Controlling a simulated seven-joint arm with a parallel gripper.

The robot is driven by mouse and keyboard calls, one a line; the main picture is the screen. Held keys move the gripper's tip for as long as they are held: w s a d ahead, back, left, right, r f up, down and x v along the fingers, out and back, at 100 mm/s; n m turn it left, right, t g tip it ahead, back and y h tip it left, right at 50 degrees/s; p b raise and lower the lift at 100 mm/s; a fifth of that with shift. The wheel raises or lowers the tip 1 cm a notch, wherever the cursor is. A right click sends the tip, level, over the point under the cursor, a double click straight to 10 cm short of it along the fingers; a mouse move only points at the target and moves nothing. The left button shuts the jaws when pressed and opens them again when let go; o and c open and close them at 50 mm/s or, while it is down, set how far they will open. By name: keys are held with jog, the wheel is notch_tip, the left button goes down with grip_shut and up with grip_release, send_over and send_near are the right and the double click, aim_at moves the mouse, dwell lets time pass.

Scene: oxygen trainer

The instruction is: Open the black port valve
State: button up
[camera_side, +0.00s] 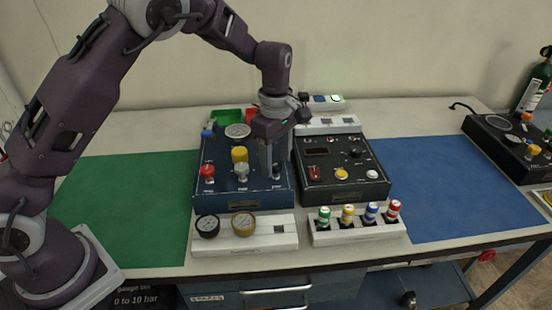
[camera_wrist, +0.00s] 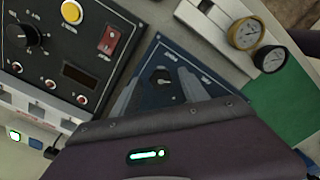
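The black port valve, a small black knob, shows in the wrist view (camera_wrist: 160,77) on the dark blue panel (camera_wrist: 178,56). In the side view it is mostly hidden by my gripper at the right part of the blue panel (camera_side: 218,190). My gripper (camera_side: 273,172) points down there. In the wrist view my gripper (camera_wrist: 159,88) is open, with one grey finger on each side of the knob. I cannot tell whether the fingertips touch it or how far above the panel they are.
A red knob (camera_side: 208,172), a silver knob (camera_side: 242,172) and a yellow knob (camera_side: 239,155) stand left of my gripper. A black control box (camera_side: 345,190) is close on the right. Gauges (camera_side: 243,224) and coloured cylinders (camera_side: 348,213) sit in front. Green mat (camera_side: 130,200) and blue mat (camera_side: 430,190) are clear.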

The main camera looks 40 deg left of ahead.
aim_at(275, 165)
notch_tip(275, 165, up, 7)
jog(key=shift+s+r, duration=0.15)
jog(key=shift+r, duration=0.05)
jog(key=s+a+r+m+t+h, duration=0.25)
jog(key=s+r+m, duration=0.65)
jog(key=s+r, duration=0.5)
jog(key=s+f+m+t+y, duration=0.1)
jog(key=s+m, duration=0.3)
jog(key=s, duration=0.4)
jog(key=s+a+f+m+t+y, duration=0.1)
jog(key=s+f+m+t, duration=0.1)
jog(key=s+m, duration=0.3)
jog(key=s, duration=0.3)
jog(key=shift+s+a+f, duration=0.3)
jog(key=shift+y, duration=0.25)
